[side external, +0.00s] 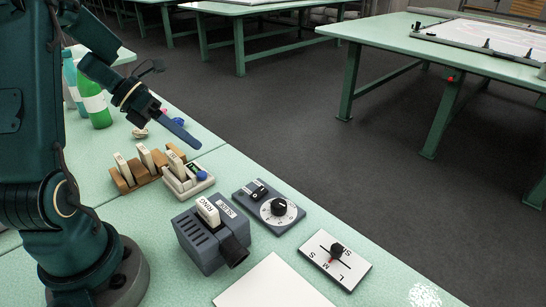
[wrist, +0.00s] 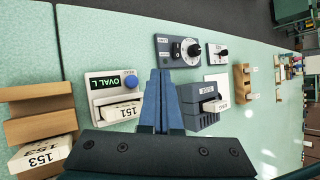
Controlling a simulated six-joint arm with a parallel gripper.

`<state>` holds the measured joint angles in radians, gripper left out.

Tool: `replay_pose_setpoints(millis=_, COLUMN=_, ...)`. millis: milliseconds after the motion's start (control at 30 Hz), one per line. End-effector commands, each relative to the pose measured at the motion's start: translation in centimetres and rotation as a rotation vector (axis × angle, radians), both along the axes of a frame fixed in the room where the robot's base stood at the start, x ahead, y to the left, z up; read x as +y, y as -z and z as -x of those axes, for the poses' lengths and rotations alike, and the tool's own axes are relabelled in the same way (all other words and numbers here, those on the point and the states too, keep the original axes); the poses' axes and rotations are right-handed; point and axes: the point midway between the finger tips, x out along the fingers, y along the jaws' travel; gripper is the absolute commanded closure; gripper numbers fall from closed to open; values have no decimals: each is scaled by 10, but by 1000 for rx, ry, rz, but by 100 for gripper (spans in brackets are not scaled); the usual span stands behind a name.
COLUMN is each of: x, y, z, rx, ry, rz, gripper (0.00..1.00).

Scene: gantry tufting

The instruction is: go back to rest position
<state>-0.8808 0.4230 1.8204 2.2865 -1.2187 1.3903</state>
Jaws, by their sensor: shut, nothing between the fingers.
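My gripper (side external: 190,140) is shut and empty, held in the air above the green bench, over the area behind the small display unit. In the wrist view my gripper's blue fingers (wrist: 160,74) lie together, with nothing between them. The display unit (wrist: 115,92) reads "OVAL L", has a blue button and holds a white cartridge (wrist: 121,111) marked 151. A wooden rack (side external: 124,184) beside it holds white cartridges; the wrist view shows ones marked 153 (wrist: 42,155) and 152. My fingers touch none of these.
A grey box (side external: 200,250) with a cartridge labelled RING, a dial box (side external: 250,195), an S-M-L selector plate (side external: 350,268) and a white sheet (side external: 262,287) occupy the bench. A green bottle (side external: 97,108) stands behind the gripper. Other tables (side external: 400,40) stand across the floor.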

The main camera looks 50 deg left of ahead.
Motion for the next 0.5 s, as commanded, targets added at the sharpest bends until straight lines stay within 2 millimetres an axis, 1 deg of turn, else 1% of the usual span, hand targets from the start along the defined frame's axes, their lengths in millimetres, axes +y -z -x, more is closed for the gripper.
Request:
replay_pose_setpoints(millis=67, x=-7, y=-6, z=-5, rx=-15, ry=35, rz=-18, gripper=100)
replay_pose_setpoints(millis=133, x=-21, y=-18, z=-11, rx=-50, ry=90, rz=-52, gripper=100)
replay_pose_setpoints(millis=167, x=-30, y=-26, z=-15, rx=-75, ry=109, rz=-59, gripper=100)
replay_pose_setpoints(millis=200, x=-43, y=-39, z=-24, rx=-124, ry=116, rz=-68, gripper=100)
replay_pose_setpoints(millis=267, x=-63, y=-62, z=-44, rx=-215, ry=77, rz=-72, gripper=100)
replay_pose_setpoints(millis=300, x=-76, y=-80, z=-57, rx=-276, ry=21, rz=-61, gripper=100)
replay_pose_setpoints(millis=367, x=-92, y=-108, z=-76, rx=-362, ry=-100, rz=-17, gripper=100)
replay_pose_setpoints(millis=400, x=-100, y=-127, z=-85, rx=-408, ry=-192, rz=29, gripper=100)
replay_pose_setpoints(millis=467, x=-107, y=-153, z=-94, rx=-459, ry=-339, rz=120, gripper=100)
replay_pose_setpoints(millis=500, x=-111, y=-169, z=-97, rx=-481, ry=-439, rz=193, gripper=100)
